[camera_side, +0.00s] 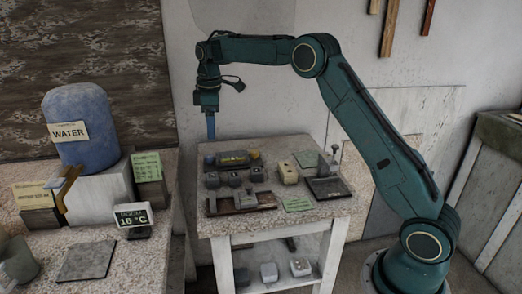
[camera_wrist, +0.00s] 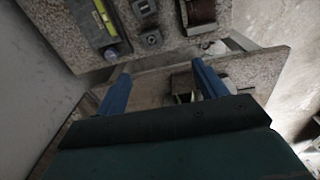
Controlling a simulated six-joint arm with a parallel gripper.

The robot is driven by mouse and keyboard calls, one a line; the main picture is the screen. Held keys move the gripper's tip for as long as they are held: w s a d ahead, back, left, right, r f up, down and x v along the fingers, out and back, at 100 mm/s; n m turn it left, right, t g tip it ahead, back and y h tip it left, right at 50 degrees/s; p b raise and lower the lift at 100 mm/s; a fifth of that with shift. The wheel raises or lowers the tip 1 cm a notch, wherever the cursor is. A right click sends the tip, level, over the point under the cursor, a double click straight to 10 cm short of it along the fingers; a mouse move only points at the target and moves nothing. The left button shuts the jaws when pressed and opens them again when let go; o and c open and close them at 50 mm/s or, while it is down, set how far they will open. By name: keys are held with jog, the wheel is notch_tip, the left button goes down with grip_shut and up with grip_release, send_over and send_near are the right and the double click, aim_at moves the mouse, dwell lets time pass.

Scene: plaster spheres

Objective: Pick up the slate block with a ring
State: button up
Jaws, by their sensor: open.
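Three small dark grey blocks stand in a row on the small table: a left one (camera_side: 212,180), a middle one (camera_side: 235,179) and a right one (camera_side: 257,174). Their top markings are too small to tell which bears a ring. The wrist view shows a dark grey block (camera_wrist: 151,38) with a roundish mark on top, and another block (camera_wrist: 143,8) above it. My gripper (camera_side: 211,136) points down, high over the table's back left, apart from the blocks. Its blue fingers are spread and empty in the wrist view (camera_wrist: 160,70).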

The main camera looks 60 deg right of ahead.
jog(key=n, duration=0.1)
send_over(214, 175)
notch_tip(214, 175, down, 6)
jog(key=shift+w+f+g, duration=0.15)
jog(key=shift+g, duration=0.25)
jog(key=shift+a+f, duration=0.1)
jog(key=shift+f, duration=4.2)
jog(key=shift+f, duration=0.1)
jog(key=shift+s+f, duration=0.2)
jog(key=shift+f, duration=2.3)
jog(key=shift+c, duration=0.2)
jog(key=c, duration=1.1)
